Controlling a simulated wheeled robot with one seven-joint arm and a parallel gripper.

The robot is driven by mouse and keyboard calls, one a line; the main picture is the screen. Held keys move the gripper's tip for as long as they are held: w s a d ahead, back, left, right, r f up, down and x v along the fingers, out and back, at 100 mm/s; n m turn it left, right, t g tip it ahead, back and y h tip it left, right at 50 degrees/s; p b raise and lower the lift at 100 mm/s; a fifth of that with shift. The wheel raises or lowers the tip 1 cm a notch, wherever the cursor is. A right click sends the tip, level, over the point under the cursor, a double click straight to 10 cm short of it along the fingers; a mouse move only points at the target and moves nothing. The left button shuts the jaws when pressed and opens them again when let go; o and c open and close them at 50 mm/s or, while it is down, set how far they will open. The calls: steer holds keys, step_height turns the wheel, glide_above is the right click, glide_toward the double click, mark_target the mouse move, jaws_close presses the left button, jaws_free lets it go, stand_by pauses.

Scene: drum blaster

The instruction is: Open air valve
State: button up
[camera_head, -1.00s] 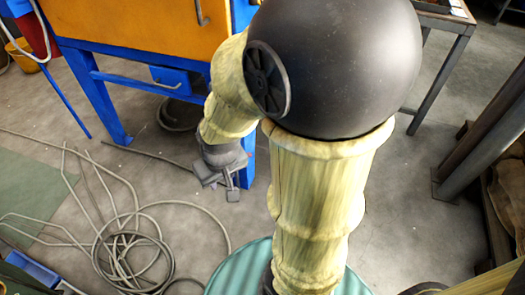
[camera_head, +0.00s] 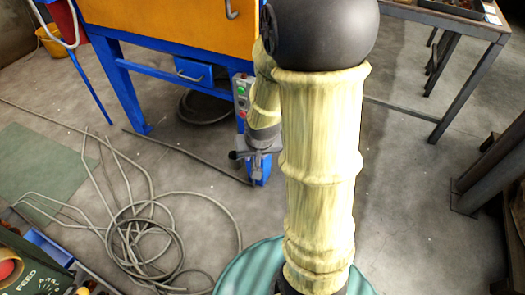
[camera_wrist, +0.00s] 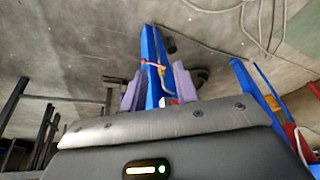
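The blue blast cabinet leg (camera_head: 266,170) stands behind my gripper (camera_head: 257,172) in the head view. In the wrist view, the blue leg (camera_wrist: 150,45) runs up between the two purple fingers of my gripper (camera_wrist: 159,75). A small red and yellow fitting (camera_wrist: 155,65), which looks like the air valve, sits on that leg with a thin hose by it. The fingers are apart with a clear gap, and nothing is seen gripped. Whether they touch the fitting cannot be told. My arm hides the fitting in the head view.
The cabinet (camera_head: 175,25) has an orange front, and a control box (camera_head: 242,92) with green and red buttons is on its leg. Coiled grey hose (camera_head: 140,240) lies on the floor at left. A metal table (camera_head: 450,20) stands at upper right.

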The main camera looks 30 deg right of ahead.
steer(key=w+d+f+m+t+y+b, duration=0.1)
steer(key=w+d+f+m+t, duration=0.1)
steer(key=w+d+f+m, duration=0.35)
steer(key=w+d+f+m+t+y, duration=0.1)
steer(key=w+d+f+m+t, duration=0.1)
steer(key=d+f, duration=0.55)
steer(key=s+d+f+m+t+y, duration=0.2)
steer(key=s+f+m+t, duration=0.2)
steer(key=f+m+t, duration=0.3)
step_height(320, 180, down, 2)
steer(key=m+b, duration=0.1)
steer(key=m, duration=0.3)
steer(key=shift+s, duration=0.2)
steer(key=shift+f, duration=0.15)
steer(key=b+x, duration=0.6)
steer(key=x, duration=1)
steer(key=shift+w+f, duration=0.15)
steer(key=shift+w, duration=0.55)
